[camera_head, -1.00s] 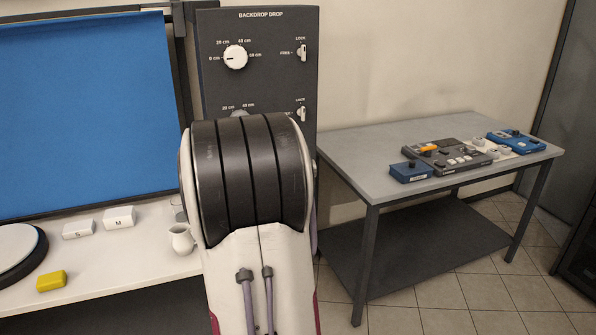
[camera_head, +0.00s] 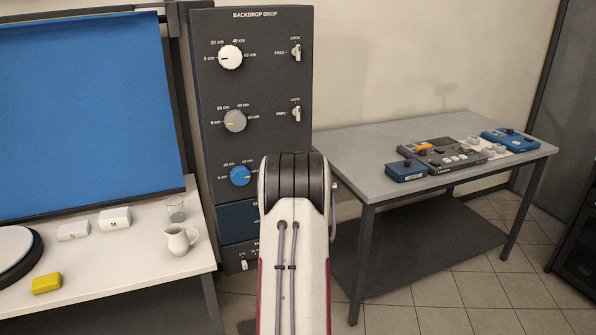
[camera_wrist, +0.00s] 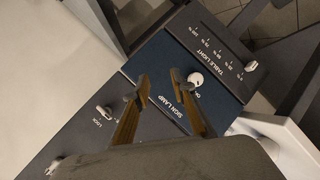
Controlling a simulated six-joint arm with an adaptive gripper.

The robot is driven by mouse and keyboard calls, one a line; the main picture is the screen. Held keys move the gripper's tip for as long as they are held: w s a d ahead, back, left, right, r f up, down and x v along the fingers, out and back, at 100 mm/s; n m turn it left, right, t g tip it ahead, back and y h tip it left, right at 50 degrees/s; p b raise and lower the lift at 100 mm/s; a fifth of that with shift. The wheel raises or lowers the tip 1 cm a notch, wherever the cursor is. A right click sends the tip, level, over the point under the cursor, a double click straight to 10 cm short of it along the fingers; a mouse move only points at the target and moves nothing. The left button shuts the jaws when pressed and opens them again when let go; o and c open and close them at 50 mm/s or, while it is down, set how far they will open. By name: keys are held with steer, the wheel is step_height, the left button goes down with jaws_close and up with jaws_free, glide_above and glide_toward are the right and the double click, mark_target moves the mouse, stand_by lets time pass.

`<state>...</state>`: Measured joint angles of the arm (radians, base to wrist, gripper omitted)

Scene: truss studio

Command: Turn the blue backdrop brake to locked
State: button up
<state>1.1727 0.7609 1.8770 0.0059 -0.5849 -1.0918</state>
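The dark backdrop panel (camera_head: 262,85) stands at the back in the head view, with a blue dial (camera_head: 240,175) in its lowest dial row. My arm covers the space to the right of that dial, so the blue brake is hidden there. In the wrist view a pale lever (camera_wrist: 104,112) marked LOCK sits beside the SIGN LAMP panel; it appears to be the blue brake. Its setting is too small to tell. My gripper (camera_wrist: 158,82) is open and empty over the SIGN LAMP panel, to the right of that lever. The head view hides the gripper behind my arm.
Similar brake levers belong to the white dial (camera_head: 230,57) and grey dial (camera_head: 235,121) rows. A SIGN LAMP switch (camera_wrist: 195,79) is near the right finger. A white jug (camera_head: 181,240) stands on the left table; a grey table (camera_head: 350,160) with control boxes is on the right.

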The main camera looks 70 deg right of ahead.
steer(key=w+d+r+n+t+h, duration=0.1)
steer(key=d+r+n+h, duration=0.1)
steer(key=r, duration=0.4)
steer(key=w+d+r+n+t+h, duration=0.1)
steer(key=d+r+n+h, duration=0.1)
steer(key=r, duration=0.4)
steer(key=shift+d+r+n+h, duration=0.25)
steer(key=shift+n+h, duration=0.35)
steer(key=shift+n, duration=0.2)
steer(key=x, duration=0.7)
steer(key=shift+d, duration=0.25)
steer(key=shift+w, duration=0.1)
jaws_close()
